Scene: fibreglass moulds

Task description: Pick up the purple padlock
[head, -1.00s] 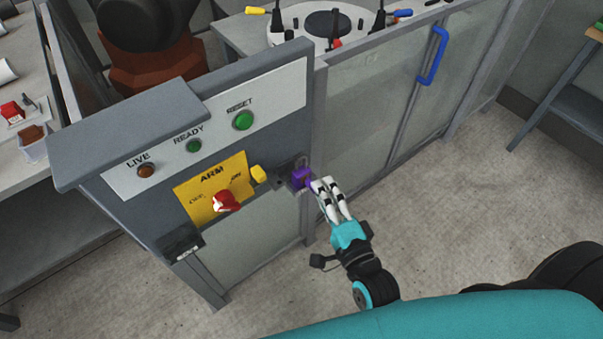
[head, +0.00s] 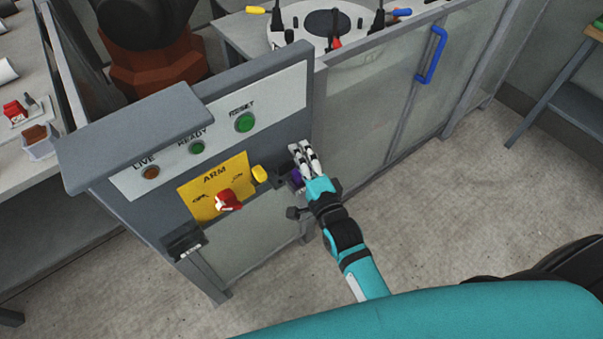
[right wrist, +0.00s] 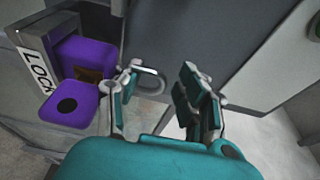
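The purple padlock (head: 296,178) is at the right end of the grey control panel, mostly hidden behind my right gripper (head: 304,150) in the head view. In the right wrist view, a purple body (right wrist: 70,104) with a dark round spot and another purple block (right wrist: 92,58) show left of the fingers, beside a holder lettered "LOCK" (right wrist: 38,62). I cannot tell whether both are one padlock. A metal shackle (right wrist: 150,80) shows by the left finger. My right gripper's fingers (right wrist: 162,85) are apart, with nothing clearly held between them. My left gripper is not in view.
The control panel (head: 130,150) carries a yellow ARM plate (head: 235,170) with a red knob (head: 228,199), close left of my gripper. A glazed enclosure door (head: 365,110) with a blue handle (head: 433,55) stands behind. The floor (head: 450,190) at right is clear.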

